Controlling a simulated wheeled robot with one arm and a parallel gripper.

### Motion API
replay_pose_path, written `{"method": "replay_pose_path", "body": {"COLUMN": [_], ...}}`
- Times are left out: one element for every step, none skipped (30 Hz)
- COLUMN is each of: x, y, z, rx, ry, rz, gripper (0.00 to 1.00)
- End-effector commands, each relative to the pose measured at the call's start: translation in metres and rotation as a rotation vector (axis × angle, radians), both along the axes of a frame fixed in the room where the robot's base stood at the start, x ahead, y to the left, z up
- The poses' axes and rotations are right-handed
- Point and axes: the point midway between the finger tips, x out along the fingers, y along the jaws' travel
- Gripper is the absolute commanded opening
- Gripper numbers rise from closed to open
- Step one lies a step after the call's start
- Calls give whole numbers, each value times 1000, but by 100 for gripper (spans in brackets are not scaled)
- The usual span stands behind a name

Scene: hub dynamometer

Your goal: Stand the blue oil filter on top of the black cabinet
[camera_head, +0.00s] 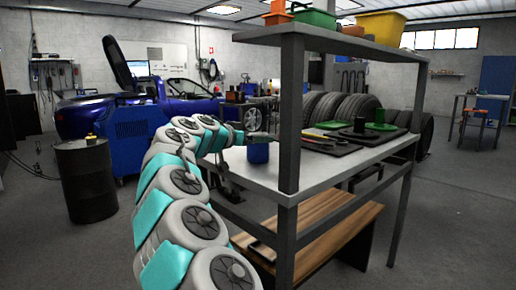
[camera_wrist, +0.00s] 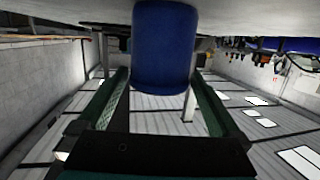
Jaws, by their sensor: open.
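The blue oil filter (camera_head: 258,152) stands upright on the pale workbench top (camera_head: 290,183), near its left end and behind the dark front post. In the wrist view the filter (camera_wrist: 163,45) appears between the two green fingers of my gripper (camera_wrist: 165,80). The fingers are open, and gaps show beside the filter. In the head view my gripper (camera_head: 240,140) is at the filter's left side, partly hidden by my arm. I cannot clearly make out the black cabinet; dark furniture (camera_head: 20,112) stands at the far left edge.
The bench's post (camera_head: 290,115) and upper shelf (camera_head: 335,40) stand close to my arm. Dark trays with tools (camera_head: 335,145) lie farther right on the bench. A black drum (camera_head: 86,185) and a blue cabinet (camera_head: 130,130) stand to the left. The left foreground floor is clear.

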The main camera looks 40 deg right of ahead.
Motion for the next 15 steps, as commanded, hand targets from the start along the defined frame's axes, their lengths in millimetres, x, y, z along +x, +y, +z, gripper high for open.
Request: {"method": "replay_pose_path", "body": {"x": [2,2,3,3,4,4,4,5,5,5,4,4,4,4,4], "y": [-7,-10,-14,-15,-17,-18,-18,-18,-18,-18,-18,-18,-17,-17,-17], "z": [-1,-2,-3,-3,-3,-3,-3,-3,-3,-3,-3,-3,-3,-3,-3], "rx": [1,1,1,1,1,0,0,0,0,0,0,0,0,0,0], "ry": [0,0,1,1,1,0,0,0,0,0,0,0,0,0,0], "rz": [-1,-1,-2,-2,-2,-1,-1,-1,-1,-1,-1,-1,-1,-1,-1], "gripper": [100,100,100,100,100,100,100,100,100,100,100,100,98,94,90]}}
